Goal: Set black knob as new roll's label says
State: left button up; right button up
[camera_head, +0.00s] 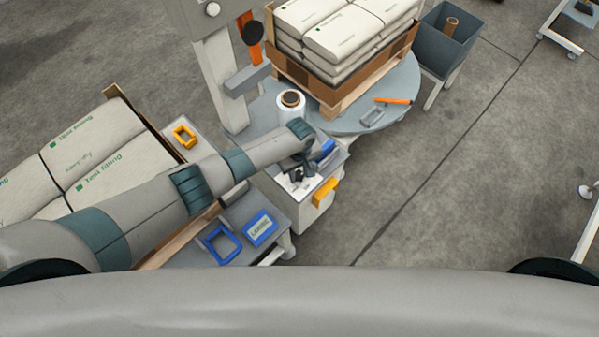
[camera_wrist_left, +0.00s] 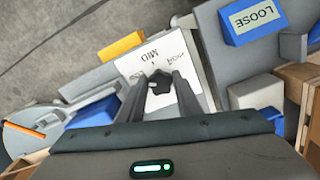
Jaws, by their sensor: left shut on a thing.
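My left gripper (camera_head: 297,174) reaches down over a small cabinet below the stretch-film roll. In the left wrist view, its two fingers (camera_wrist_left: 161,88) are closed around the black knob (camera_wrist_left: 158,82). The knob sits on a white dial plate (camera_wrist_left: 134,65) printed with MID and another word that looks like HIGH; the gripper hides the rest. The knob's pointing direction is hard to tell. A white film roll (camera_head: 290,110) with a brown core stands upright behind the cabinet; I read no label on it. My right gripper is not in view.
A blue block marked LOOSE (camera_head: 260,228) and an open blue frame (camera_head: 220,244) lie on the grey shelf. A yellow-orange handle (camera_head: 326,192) sticks out from the cabinet. Stacked sacks (camera_head: 343,30) stand on the turntable (camera_head: 395,92).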

pick_arm(q)
jog(key=shift+s, duration=0.1)
jog(key=m, duration=0.3)
jog(key=shift+m+p, duration=0.35)
jog(key=shift+m, duration=0.05)
jog(key=m, duration=0.2)
jog(key=shift+a+m, duration=0.1)
jog(key=shift+m, duration=0.2)
jog(key=m, duration=0.6)
jog(key=shift+a+p, duration=0.2)
jog(key=shift+p, duration=0.1)
jog(key=m, duration=0.5)
jog(key=shift+m, duration=0.4)
jog(key=m, duration=0.5)
jog(key=shift+w+a+b, duration=0.15)
jog(key=shift+w+b, duration=0.1)
jog(key=shift+b, duration=0.15)
jog(key=shift+m, duration=0.3)
